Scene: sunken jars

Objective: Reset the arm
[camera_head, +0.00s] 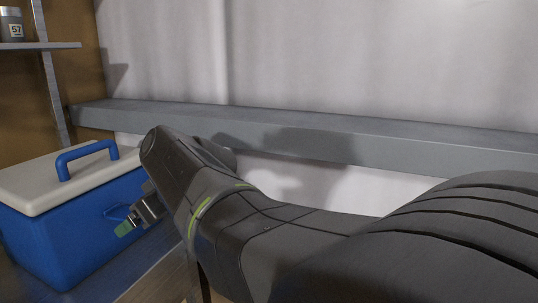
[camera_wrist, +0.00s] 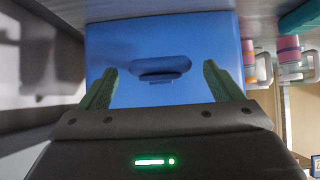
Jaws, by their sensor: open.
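My gripper (camera_head: 126,228) is at the end of my arm, low at the left in the head view, in front of the blue side of a cooler box (camera_head: 62,243) with a white lid and blue handle. In the wrist view my gripper (camera_wrist: 159,69) has its two green fingers wide apart with nothing between them. Beyond them is the blue face of the cooler (camera_wrist: 120,35) with an oblong handle recess. My arm hides part of the area right of the cooler. I cannot tell the exact gap between fingers and cooler.
A grey ledge (camera_head: 330,136) runs along the pale wall behind my arm. A shelf (camera_head: 40,46) at the upper left holds a dark jar (camera_head: 11,24) labelled 57.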

